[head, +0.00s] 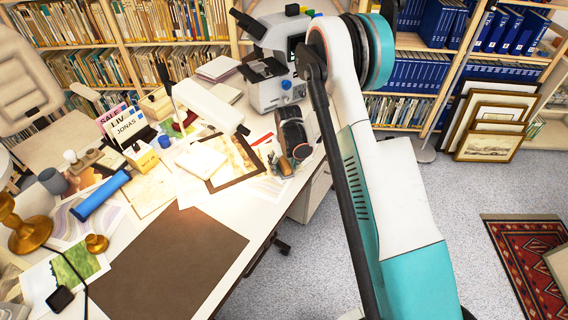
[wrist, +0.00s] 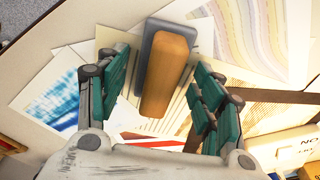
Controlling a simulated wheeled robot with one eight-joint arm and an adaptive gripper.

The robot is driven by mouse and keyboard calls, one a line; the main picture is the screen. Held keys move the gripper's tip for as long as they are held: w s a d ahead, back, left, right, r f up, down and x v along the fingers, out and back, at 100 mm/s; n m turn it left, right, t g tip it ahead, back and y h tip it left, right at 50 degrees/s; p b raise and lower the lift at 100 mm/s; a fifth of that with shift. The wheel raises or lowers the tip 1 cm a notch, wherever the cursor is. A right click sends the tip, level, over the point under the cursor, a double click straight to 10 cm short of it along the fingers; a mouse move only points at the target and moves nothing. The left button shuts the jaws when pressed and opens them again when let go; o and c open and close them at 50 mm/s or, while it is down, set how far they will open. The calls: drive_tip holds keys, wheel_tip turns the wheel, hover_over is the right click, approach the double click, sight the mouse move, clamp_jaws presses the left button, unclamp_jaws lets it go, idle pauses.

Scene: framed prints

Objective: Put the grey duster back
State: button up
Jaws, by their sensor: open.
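The duster (wrist: 167,75), a wooden block with a grey pad along one side, shows in the wrist view. It lies over papers on the desk, between the two green-padded fingers of my gripper (wrist: 160,88). The gripper is open, with a visible gap on each side of the duster. I cannot tell how far the fingertips are above the papers.
A striped paper (wrist: 250,35) lies beside the duster. Framed prints (head: 493,120) lean at the right.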

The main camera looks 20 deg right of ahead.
wheel_tip(320, 180, up, 12)
drive_tip(key=s+p, duration=0.2)
drive_tip(key=p, duration=0.2)
wheel_tip(320, 180, up, 11)
drive_tip(key=t, duration=0.1)
hover_over(286, 164)
drive_tip(key=s, duration=0.4)
drive_tip(key=s+r+t, duration=0.1)
drive_tip(key=s+r, duration=0.6)
drive_tip(key=r, duration=0.3)
drive_tip(key=s+r+t, duration=0.1)
drive_tip(key=s+r, duration=0.2)
drive_tip(key=s, duration=0.7)
drive_tip(key=s+r+m+t, duration=0.1)
drive_tip(key=s+r+t, duration=0.1)
drive_tip(key=s, duration=0.9)
drive_tip(key=shift+a+r, duration=0.15)
drive_tip(key=shift+r, duration=0.5)
drive_tip(key=shift+s+b, duration=0.1)
drive_tip(key=shift+b, duration=0.2)
drive_tip(key=shift+f+b, duration=0.95)
